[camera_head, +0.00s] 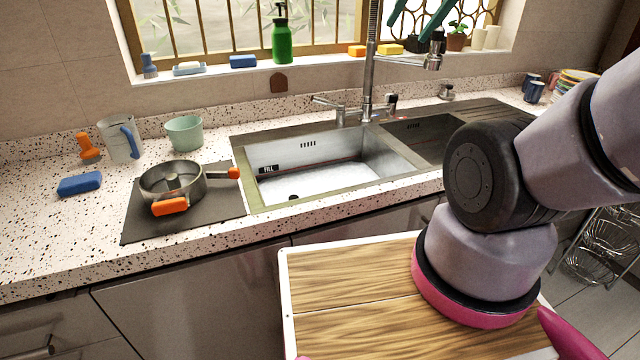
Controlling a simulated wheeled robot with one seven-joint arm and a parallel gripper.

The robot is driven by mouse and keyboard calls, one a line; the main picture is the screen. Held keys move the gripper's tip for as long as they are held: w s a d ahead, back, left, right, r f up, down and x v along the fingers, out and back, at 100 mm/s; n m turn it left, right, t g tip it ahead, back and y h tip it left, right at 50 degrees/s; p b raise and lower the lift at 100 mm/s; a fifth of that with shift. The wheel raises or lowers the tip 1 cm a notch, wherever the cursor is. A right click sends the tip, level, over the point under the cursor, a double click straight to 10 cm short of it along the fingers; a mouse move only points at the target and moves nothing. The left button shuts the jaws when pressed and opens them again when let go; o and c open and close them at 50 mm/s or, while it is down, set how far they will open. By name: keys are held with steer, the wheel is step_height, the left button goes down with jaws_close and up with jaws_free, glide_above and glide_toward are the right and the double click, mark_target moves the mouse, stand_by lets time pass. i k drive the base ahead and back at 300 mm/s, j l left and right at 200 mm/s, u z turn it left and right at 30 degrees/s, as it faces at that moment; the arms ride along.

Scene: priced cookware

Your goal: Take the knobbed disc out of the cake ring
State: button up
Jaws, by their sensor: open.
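The cake ring (149,190) is a round grey metal ring on a dark flat mat, left of the sink. The knobbed disc (172,182) appears to sit inside it, with a small knob standing up at the middle. The ring's wall hides part of the disc's edge. An orange block-like part (170,206) is at the ring's front side. A short grey rod with an orange end (234,173) sticks out to the right. My gripper is not in view; only part of my arm shows at the right, well away from the ring.
The dark mat (130,226) lies near the counter's front edge. Around the ring are a blue sponge (80,184), an orange knobbed item (87,147), a measuring jug (119,141) and a green bowl (184,134). The sink (300,188) is to the right, with a tall faucet (369,80).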

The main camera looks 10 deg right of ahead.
mark_target(173, 182)
steer(key=l+u, duration=0.15)
steer(key=u, duration=0.3)
steer(key=i+l+u, duration=0.1)
steer(key=u, duration=0.4)
steer(key=l+u, duration=0.2)
steer(key=u, duration=0.25)
steer(key=i+j+z, duration=0.2)
steer(key=j, duration=0.15)
steer(key=i+j+z, duration=0.2)
steer(key=j, duration=0.2)
steer(key=k, duration=0.05)
